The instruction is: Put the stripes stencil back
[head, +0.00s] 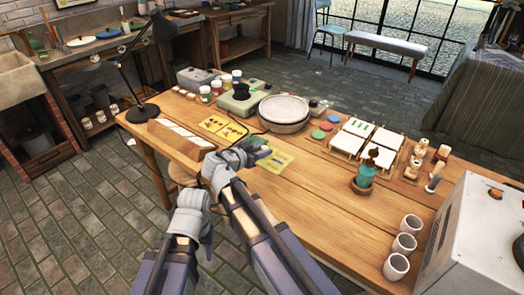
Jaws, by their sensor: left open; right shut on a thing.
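A yellow stencil sheet (279,163), which I take to be the stripes stencil, is at the tip of my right gripper (262,152), over the middle of the table. The gripper is shut on its near-left part and partly hides it; its cut-outs are too small to read, and I cannot tell its height above the wood. Two other yellow stencils (222,127) lie side by side to the left, beyond the gripper. My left gripper (207,243) is open and empty, pointing down in front of the table's near edge.
A turntable (284,112) stands behind the held sheet, with coloured discs (325,126) to its right. White tiles on racks (384,139), one with green stripes, are further right. A teal bottle (363,174) and cups (396,266) stand nearer. The front middle of the wooden table (310,215) is clear.

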